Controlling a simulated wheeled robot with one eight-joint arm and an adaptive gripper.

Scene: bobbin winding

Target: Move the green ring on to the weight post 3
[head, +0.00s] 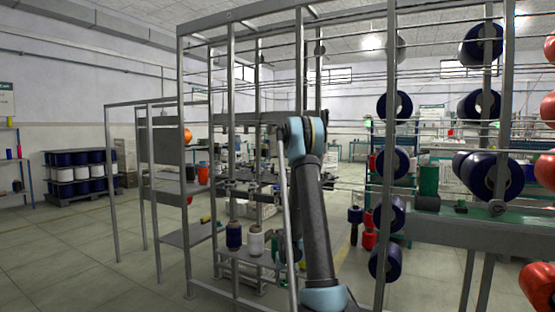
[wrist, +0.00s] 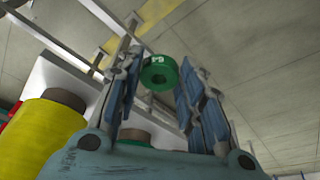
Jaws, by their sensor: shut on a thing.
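No post passes visibly through the ring. Weight post 3 cannot be made out in either view. In the head view my arm crosses the middle of the metal frame, and neither my gripper nor the ring can be clearly told there.
In the wrist view a yellow bobbin (wrist: 42,134) stands close at left, beside grey metal bars. In the head view a tall metal frame (head: 187,150) surrounds my arm. Blue and white bobbins (head: 256,241) stand on a low shelf. Blue spools (head: 388,217) hang at right. Floor is clear at left.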

